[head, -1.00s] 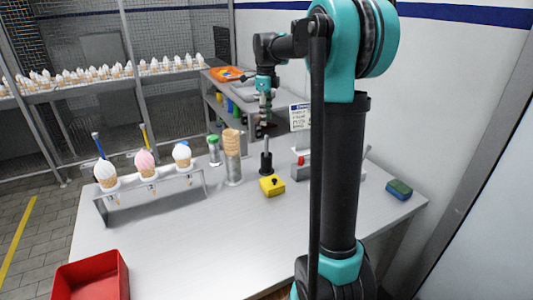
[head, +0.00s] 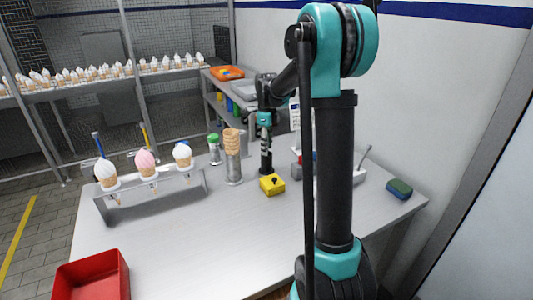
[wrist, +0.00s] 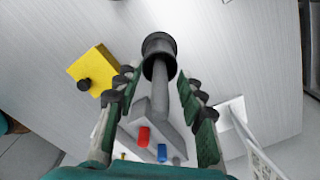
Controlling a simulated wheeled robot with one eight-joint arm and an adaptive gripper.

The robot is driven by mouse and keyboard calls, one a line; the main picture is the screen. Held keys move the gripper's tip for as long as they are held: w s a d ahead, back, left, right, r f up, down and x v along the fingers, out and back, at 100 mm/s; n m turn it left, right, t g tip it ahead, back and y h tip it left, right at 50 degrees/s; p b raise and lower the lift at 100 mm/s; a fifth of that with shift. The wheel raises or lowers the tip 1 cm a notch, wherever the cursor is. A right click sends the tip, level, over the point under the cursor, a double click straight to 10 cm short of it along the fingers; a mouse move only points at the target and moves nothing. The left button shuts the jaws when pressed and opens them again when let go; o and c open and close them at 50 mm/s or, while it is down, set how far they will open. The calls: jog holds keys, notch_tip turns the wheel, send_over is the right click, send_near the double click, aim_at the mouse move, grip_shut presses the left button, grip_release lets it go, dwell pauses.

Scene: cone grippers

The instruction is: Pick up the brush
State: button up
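An upright grey rod in a round black base, which looks like the brush in its holder, stands on the table; its black base (head: 266,169) shows in the head view. In the wrist view the rod (wrist: 161,92) rises from the black base (wrist: 159,46) toward the camera. My gripper (head: 265,148) points down right over it and hides most of the rod in the head view. In the wrist view my gripper (wrist: 158,80) is open, with the rod between its fingers and a gap on both sides. Bristles are not visible.
A yellow box (head: 272,185) with a black knob (wrist: 84,84) stands close by, as does a grey block with red (wrist: 144,136) and blue buttons. A cone stack (head: 232,143), a cone rack (head: 150,192), a red bin (head: 91,279) and a sponge (head: 399,189) are farther off.

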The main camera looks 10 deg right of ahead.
jog(key=shift+f, duration=0.15)
grip_shut()
dwell(0.4)
